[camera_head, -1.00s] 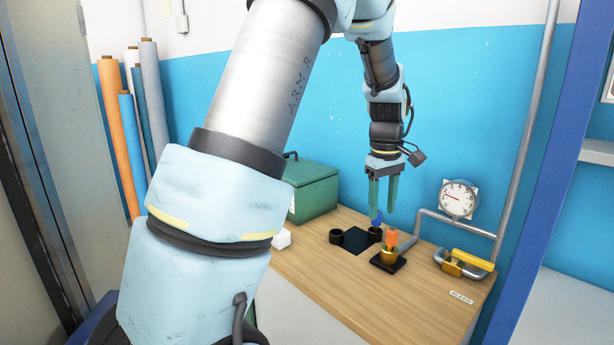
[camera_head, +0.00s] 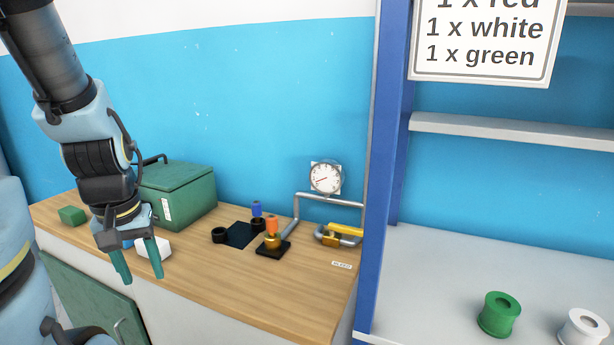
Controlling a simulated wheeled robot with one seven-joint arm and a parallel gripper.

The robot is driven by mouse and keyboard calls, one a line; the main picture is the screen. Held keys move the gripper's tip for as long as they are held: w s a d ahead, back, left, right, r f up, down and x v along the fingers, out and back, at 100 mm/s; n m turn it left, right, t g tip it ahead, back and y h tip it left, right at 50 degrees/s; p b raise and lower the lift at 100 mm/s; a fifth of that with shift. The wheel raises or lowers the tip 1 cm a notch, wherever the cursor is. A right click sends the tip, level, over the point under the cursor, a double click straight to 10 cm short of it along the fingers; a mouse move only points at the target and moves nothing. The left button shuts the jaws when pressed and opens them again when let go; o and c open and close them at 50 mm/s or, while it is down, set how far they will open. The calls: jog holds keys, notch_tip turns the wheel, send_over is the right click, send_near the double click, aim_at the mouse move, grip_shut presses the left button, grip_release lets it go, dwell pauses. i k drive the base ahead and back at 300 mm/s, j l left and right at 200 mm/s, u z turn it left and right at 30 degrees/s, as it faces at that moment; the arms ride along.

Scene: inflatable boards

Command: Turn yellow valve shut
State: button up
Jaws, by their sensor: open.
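The yellow valve handle (camera_head: 345,230) sits on a grey pipe (camera_head: 297,205) at the right end of the wooden bench, above a brass-coloured valve body (camera_head: 331,239). The handle looks roughly in line with the short pipe piece there. A white dial gauge (camera_head: 326,177) is on the wall above it. My gripper (camera_head: 138,264) is at the left, pointing down with its green fingers apart and nothing between them. It is well to the left of the valve, in front of a white block (camera_head: 153,250).
A green box (camera_head: 176,195) and a green block (camera_head: 72,216) stand on the bench (camera_head: 215,270). An orange-topped brass fitting (camera_head: 272,238) and a blue-topped piece (camera_head: 257,216) stand left of the valve. A blue post (camera_head: 378,180) rises right of it. Green (camera_head: 499,314) and white (camera_head: 584,330) rolls lie on a shelf.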

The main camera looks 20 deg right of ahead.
aim_at(333, 228)
jog(key=z, duration=1)
